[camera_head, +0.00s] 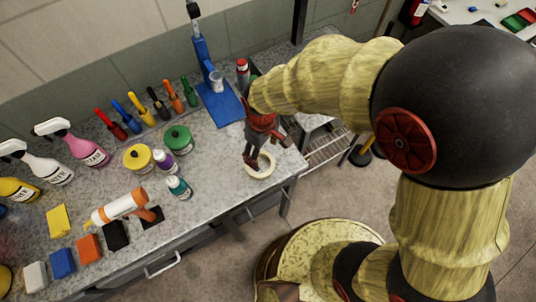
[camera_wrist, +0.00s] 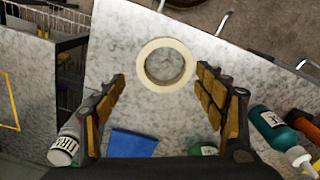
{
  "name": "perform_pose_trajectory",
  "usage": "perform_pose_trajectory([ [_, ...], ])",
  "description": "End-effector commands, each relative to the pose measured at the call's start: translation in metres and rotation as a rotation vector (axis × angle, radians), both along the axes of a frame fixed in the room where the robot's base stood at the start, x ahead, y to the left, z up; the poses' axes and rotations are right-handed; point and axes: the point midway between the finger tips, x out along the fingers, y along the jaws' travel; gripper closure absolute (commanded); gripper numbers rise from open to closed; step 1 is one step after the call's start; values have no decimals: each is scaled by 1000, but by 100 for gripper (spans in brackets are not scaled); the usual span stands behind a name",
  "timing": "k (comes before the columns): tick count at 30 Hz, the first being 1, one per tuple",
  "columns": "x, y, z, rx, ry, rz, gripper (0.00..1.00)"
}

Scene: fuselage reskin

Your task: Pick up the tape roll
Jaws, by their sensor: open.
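The tape roll (camera_head: 261,168) is a cream ring lying flat near the right front edge of the grey speckled bench top. In the wrist view the tape roll (camera_wrist: 143,63) shows as a full ring, ahead of and between my fingertips. My gripper (camera_head: 254,158) points down close above the roll in the head view and covers part of its left rim. In the wrist view my gripper (camera_wrist: 164,75) is open and empty, with one finger on each side. I cannot tell the exact height between the fingertips and the roll.
A teal bottle (camera_head: 179,187) stands left of the roll, near a green-lidded jar (camera_head: 177,139). A blue mat (camera_head: 222,103) with a blue stand lies behind. A red-capped can (camera_head: 242,70) stands behind my gripper. The bench edge is close on the roll's right.

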Motion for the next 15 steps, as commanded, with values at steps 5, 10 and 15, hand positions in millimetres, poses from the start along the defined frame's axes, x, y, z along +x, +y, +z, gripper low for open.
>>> perform_pose_trajectory([
  [5,-1,0,-19,-1,2,4,17],
  [10,-1,3,-29,-1,1,4,7],
  [15,-3,10,-50,-3,3,4,6],
])
